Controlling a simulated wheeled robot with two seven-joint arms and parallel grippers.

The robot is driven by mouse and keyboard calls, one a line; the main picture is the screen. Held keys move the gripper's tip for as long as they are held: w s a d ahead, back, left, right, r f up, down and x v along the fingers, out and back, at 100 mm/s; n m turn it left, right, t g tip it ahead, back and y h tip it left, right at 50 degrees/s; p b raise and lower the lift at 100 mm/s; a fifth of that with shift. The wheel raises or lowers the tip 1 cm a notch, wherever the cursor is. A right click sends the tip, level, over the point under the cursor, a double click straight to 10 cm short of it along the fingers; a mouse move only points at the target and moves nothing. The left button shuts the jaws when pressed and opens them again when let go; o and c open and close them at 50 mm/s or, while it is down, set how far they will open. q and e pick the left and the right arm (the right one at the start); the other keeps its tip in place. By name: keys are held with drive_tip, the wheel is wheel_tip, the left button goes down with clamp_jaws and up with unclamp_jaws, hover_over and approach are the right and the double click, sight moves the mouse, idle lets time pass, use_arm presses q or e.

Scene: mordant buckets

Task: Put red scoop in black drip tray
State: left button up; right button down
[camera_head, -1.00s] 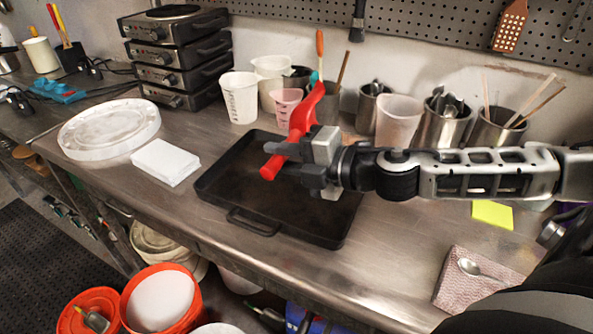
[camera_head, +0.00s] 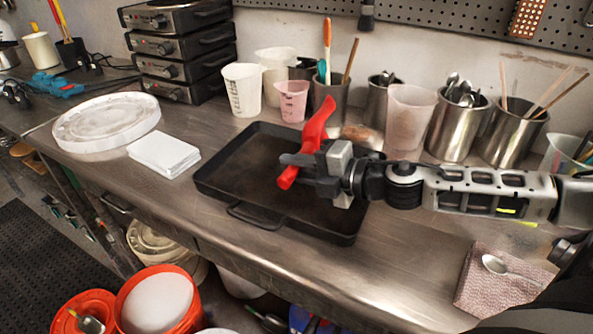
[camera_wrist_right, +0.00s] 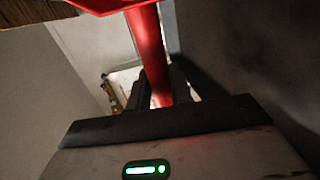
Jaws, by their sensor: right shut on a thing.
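The red scoop (camera_head: 316,124) is in my right gripper (camera_head: 292,166), which is shut on its handle. The scoop stands tilted, its head up and its handle end pointing down, over the black drip tray (camera_head: 222,195). Whether the handle touches the tray floor cannot be told. In the right wrist view the red handle (camera_wrist_right: 147,45) runs between the dark fingers (camera_wrist_right: 160,95). The tray is a dark rectangle with raised rims and a front handle, otherwise empty where it shows; the arm hides its right part. My left gripper is not in view.
Behind the tray stand a white measuring cup (camera_head: 243,90), a pink cup (camera_head: 292,101) and metal canisters (camera_head: 457,126) of utensils. White cards (camera_head: 164,154) and a round white lid (camera_head: 106,124) lie left. A cloth with a spoon (camera_head: 497,265) lies front right.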

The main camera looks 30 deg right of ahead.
drive_tip(key=shift+f, duration=0.1)
drive_tip(key=shift+f, duration=0.15)
drive_tip(key=c, duration=1.3)
unclamp_jaws()
drive_tip(key=shift+o, duration=0.2)
